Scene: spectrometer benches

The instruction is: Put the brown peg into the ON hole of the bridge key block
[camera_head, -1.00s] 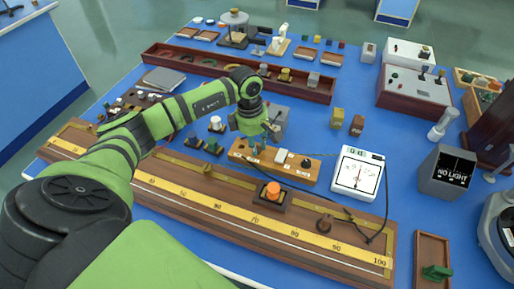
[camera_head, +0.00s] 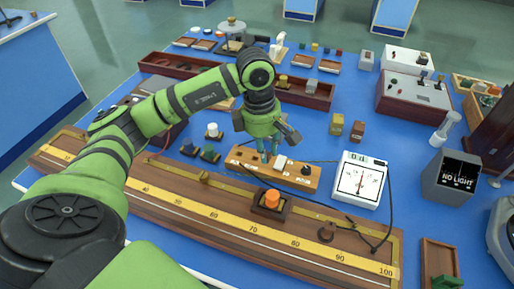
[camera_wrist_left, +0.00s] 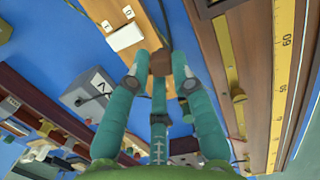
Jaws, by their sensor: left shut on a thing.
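The bridge key block (camera_head: 294,181) is a long light-wood block on the bench, with a white part and a black knob on its top. It also shows in the wrist view (camera_wrist_left: 122,13), with small labelled white pieces on it. My left gripper (camera_head: 268,156) points down over the left half of the block. Its teal fingers are shut on the brown peg (camera_wrist_left: 160,62), which sits between the fingertips above the wood. The fingers and peg hide the wood beneath, so I cannot see the ON hole or tell whether the peg touches the block. My right gripper is not in view.
A long wooden metre bridge (camera_head: 215,208) with a yellow scale lies in front, carrying an orange-topped slider (camera_head: 271,198). A white meter (camera_head: 359,180) with a black cable stands to the right. Small posts (camera_head: 212,131) stand left of the block.

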